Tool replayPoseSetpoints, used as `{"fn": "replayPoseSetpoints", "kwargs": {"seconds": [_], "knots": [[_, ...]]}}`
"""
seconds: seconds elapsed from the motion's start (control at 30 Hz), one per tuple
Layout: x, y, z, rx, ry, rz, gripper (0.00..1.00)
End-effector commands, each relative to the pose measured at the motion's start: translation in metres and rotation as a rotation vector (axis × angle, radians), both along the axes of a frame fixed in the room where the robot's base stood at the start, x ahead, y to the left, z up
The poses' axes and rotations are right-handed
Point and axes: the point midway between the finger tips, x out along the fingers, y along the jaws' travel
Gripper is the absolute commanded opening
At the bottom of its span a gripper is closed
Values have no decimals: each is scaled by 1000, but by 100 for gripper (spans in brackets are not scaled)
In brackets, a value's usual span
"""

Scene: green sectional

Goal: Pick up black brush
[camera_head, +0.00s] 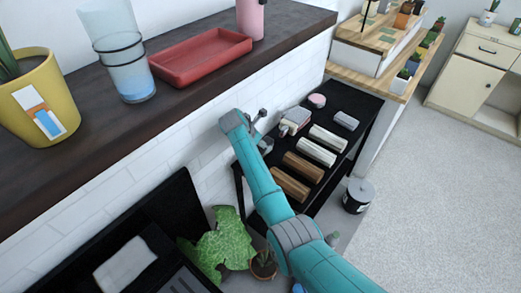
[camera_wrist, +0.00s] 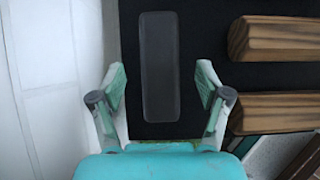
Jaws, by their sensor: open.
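The black brush (camera_wrist: 159,65) shows in the wrist view as a long dark grey block with rounded corners. It lies on the black table top (camera_wrist: 215,75), its length pointing away from me. My gripper (camera_wrist: 160,88) is open, with one finger on each side of the brush's line and a gap to both sides. I cannot tell how high the fingers are above the table. In the head view my gripper (camera_head: 264,131) is over the near left end of the black table (camera_head: 322,183). The brush cannot be made out there.
Brown wooden blocks (camera_head: 303,167) and pale blocks (camera_head: 316,152) lie to the right on the table. A white brick wall (camera_head: 205,148) stands close on the left. A dark counter holds a red tray (camera_head: 201,55) and a glass (camera_head: 130,75).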

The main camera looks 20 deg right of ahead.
Motion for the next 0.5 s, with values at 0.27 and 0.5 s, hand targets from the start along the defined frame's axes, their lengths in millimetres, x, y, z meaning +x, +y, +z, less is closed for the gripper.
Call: {"fn": "replayPoseSetpoints", "kwargs": {"seconds": [0.27, 0.5], "knots": [[5, -7, -22, 0, 3, 0, 76], [13, -18, -45, 1, 1, -1, 76]]}}
